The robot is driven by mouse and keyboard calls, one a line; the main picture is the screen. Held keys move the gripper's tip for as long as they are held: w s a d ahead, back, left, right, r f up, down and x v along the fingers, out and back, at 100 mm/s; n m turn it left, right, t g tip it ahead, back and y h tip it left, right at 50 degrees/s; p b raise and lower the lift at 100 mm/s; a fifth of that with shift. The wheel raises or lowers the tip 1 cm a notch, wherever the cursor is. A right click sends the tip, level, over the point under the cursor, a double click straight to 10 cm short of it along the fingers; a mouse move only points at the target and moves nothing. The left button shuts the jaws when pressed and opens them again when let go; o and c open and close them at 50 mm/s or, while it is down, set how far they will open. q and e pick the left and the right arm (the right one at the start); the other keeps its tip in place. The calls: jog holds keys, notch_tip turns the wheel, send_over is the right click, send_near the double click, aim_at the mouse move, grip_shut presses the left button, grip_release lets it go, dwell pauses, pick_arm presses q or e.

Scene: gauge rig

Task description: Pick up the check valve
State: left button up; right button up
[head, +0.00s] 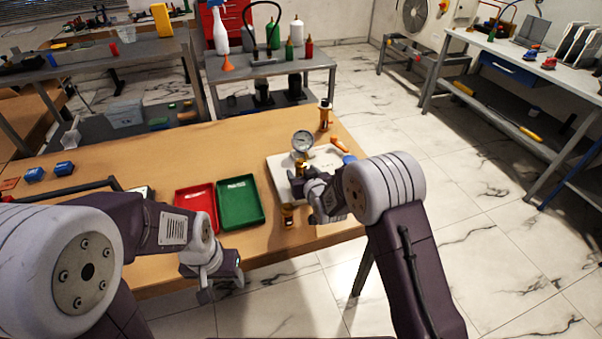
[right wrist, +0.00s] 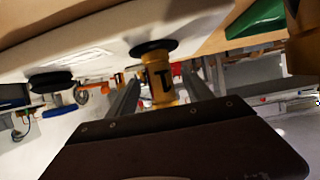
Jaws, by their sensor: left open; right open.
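A brass-yellow fitting with a black arrow-like mark, which looks like the check valve (right wrist: 160,84), stands between the two fingers of my right gripper in the right wrist view. A black collar joins it to the white rig board (right wrist: 95,45). In the head view my right gripper (head: 313,190) is low over the board (head: 282,163), beside a brass part (head: 301,166) under the round gauge (head: 302,141); the gripper partly hides this area. The right fingers are open, one on each side of the fitting. My left gripper (head: 220,284) is open and empty in front of the table edge.
A red tray (head: 196,205) and a green tray (head: 240,202) lie left of the board. Another small brass part (head: 288,214) stands near the table's front edge.

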aim_at(298, 166)
jog(key=x, duration=0.4)
jog(key=shift+f, duration=0.15)
jog(key=shift+s, duration=0.15)
jog(key=c, duration=0.3)
grip_shut()
jog(key=shift+r, duration=0.65)
notch_tip(298, 166, up, 3)
jog(key=shift+p, duration=0.3)
jog(key=d+r, duration=0.3)
jog(key=d, duration=0.2)
jog(key=s+d+r+p, duration=0.1)
jog(key=d+r, duration=0.3)
jog(key=d, duration=0.2)
jog(key=shift+s+d, duration=0.2)
jog(key=shift+d, duration=0.1)
